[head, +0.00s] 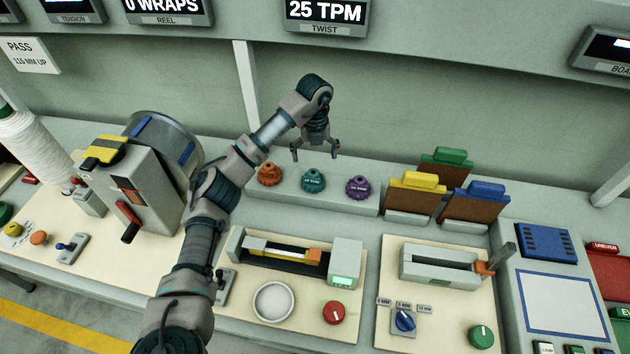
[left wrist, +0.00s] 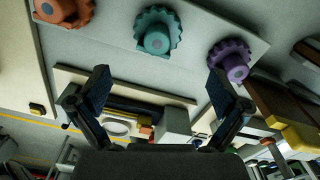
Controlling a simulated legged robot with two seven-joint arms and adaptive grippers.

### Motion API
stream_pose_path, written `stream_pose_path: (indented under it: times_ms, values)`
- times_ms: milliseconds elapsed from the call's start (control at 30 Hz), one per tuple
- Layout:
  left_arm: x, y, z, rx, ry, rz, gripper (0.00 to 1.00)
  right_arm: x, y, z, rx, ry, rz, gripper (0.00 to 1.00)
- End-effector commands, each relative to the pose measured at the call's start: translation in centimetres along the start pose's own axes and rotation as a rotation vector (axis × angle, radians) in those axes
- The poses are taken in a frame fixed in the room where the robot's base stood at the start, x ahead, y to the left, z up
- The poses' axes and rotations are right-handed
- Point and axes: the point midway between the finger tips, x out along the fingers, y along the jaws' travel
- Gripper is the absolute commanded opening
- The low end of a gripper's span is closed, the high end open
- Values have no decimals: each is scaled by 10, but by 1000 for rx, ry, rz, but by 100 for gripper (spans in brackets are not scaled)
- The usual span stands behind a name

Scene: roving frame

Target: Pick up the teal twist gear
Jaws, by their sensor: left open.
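The teal twist gear (head: 313,180) sits on the grey ledge (head: 222,177), between an orange gear (head: 270,174) and a purple gear (head: 358,187). My left gripper (head: 315,155) is open and empty, pointing down above the teal gear in the head view, apart from it. In the left wrist view the teal gear (left wrist: 157,30) is at the top middle, beyond the spread fingers (left wrist: 157,90). The orange gear (left wrist: 64,10) is at top left and the purple gear (left wrist: 229,61) at right. My right gripper is not in view.
Brown boards with green (head: 449,155), yellow (head: 417,181) and blue (head: 486,189) tops stand right of the gears. A twist station with a white dish (head: 273,302) and red knob (head: 334,312) lies in front. A grey machine (head: 137,187) stands left. The wall is behind.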

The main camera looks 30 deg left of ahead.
Motion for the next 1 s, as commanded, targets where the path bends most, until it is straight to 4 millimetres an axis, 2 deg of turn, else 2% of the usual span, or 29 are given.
stream_pose_path:
  times_ms: [33,100,200,467,700,800,967,1000]
  values:
    - [14,0,0,0,3,2,100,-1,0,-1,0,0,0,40]
    - [26,0,0,0,2,1,100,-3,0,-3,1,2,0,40]
    - [39,0,-1,1,0,-1,100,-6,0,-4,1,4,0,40]
    - [56,1,0,0,-1,0,100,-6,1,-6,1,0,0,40]
    - [93,3,1,1,1,-1,100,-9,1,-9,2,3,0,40]
    - [100,3,1,1,-1,-1,100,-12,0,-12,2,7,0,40]
    - [99,3,1,1,-2,-1,100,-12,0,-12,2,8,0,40]
    - [99,3,1,1,-2,-1,95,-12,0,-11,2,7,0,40]
